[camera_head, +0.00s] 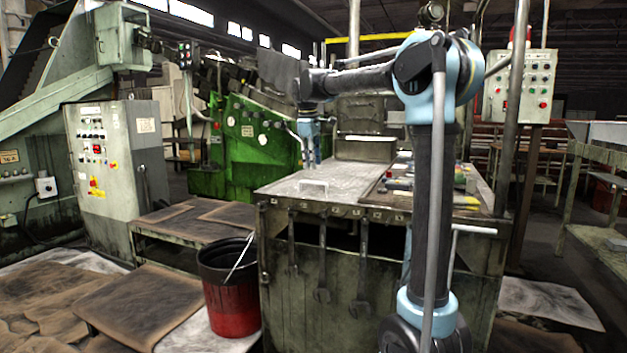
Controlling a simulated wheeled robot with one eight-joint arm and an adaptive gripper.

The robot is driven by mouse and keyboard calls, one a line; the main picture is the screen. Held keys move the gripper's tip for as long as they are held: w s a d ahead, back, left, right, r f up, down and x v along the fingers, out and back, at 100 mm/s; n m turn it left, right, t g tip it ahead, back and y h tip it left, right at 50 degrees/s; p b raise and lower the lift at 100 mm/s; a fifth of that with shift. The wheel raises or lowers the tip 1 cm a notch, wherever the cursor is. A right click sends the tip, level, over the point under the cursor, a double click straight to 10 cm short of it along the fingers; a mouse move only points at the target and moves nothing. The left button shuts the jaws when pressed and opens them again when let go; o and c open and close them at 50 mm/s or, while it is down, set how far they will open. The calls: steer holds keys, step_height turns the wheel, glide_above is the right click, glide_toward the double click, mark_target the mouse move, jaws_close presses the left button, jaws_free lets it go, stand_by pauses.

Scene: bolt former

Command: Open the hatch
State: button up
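A flat, light grey metal lid (285,187) lies level on top of the green-grey machine bench and looks like the hatch. It appears closed. A small white bar handle (313,184) stands up from it near the front edge. My gripper (310,165) points down above and behind this handle, apart from it. It looks empty, but its fingers are too small to tell whether they are open or shut. My arm comes in from the right and hides part of the bench front.
Tools (425,186) lie on the bench top, right of the lid. Wrenches (322,262) hang on the bench front. A second white handle (474,229) juts out at the right. A red-black bucket (230,295) stands left of the bench. A control box (519,87) stands behind.

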mark_target(314, 182)
steer(key=f, duration=0.2)
steer(key=w+f, duration=0.1)
steer(key=f, duration=0.4)
steer(key=shift+w+d, duration=0.15)
steer(key=shift+d, duration=0.1)
jaws_close()
